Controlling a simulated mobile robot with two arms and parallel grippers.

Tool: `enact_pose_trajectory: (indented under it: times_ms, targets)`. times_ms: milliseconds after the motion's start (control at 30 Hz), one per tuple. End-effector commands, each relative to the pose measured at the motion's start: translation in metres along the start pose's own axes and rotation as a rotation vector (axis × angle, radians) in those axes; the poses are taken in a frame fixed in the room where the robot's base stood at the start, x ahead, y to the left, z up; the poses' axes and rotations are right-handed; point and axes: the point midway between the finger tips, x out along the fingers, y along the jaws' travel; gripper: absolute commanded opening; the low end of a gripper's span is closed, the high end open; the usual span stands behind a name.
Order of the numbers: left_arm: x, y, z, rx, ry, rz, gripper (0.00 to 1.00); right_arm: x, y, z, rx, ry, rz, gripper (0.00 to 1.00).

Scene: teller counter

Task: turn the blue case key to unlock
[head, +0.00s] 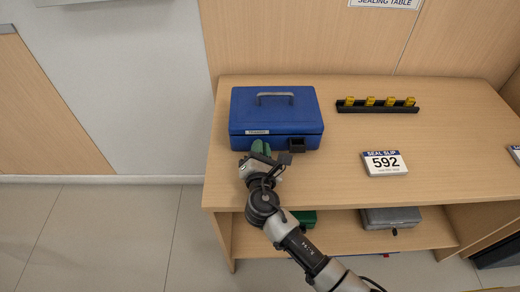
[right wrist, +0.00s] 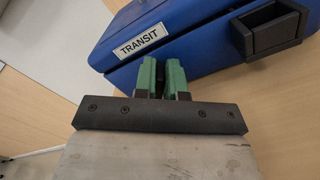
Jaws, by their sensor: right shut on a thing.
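The blue case (head: 276,112) stands closed on the table, with a grey handle on its lid. Its "TRANSIT" label (right wrist: 142,40) and a black square block (right wrist: 270,35) show on its front in the right wrist view. My right gripper (head: 262,148) is at the front of the case, left of the black block (head: 297,145). In the right wrist view its green fingers (right wrist: 162,76) are close together, with a small dark thing between them, up against the case front. The key itself is mostly hidden by the fingers, so its turn angle cannot be told. My left gripper is out of view.
A black rack (head: 378,109) with several yellow pieces lies at the back of the table (head: 440,150). A "592" seal slip (head: 384,163) lies right of the gripper. A grey case (head: 391,217) and a green thing (head: 304,219) are on the shelf below.

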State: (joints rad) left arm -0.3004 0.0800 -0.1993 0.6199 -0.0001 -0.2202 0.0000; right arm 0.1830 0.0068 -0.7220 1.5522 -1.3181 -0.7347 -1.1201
Motion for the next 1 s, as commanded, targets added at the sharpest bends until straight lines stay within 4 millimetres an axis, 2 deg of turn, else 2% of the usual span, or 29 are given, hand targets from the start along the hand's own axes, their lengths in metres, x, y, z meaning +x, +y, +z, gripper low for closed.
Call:
enact_pose_trajectory:
  times_ms: [267, 300, 467, 767, 867, 1000]
  targets:
    - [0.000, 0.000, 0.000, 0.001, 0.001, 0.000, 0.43, 0.000, 0.000, -0.001, 0.000, 0.002, -0.001, 0.00]
    - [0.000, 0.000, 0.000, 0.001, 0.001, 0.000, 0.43, 0.000, 0.000, -0.001, 0.000, 0.002, -0.001, 0.14]
    - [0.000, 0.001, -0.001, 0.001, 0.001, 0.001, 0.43, 0.000, 0.000, -0.001, 0.000, 0.001, -0.001, 0.36]
    - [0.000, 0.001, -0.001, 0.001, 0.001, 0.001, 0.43, -0.003, 0.000, -0.001, 0.000, 0.001, 0.000, 0.36]
    - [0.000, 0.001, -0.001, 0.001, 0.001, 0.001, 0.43, -0.013, -0.001, -0.001, 0.000, 0.002, 0.000, 0.36]
    - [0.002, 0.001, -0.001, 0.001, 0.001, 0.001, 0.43, -0.039, -0.001, -0.002, 0.000, 0.004, -0.001, 0.36]
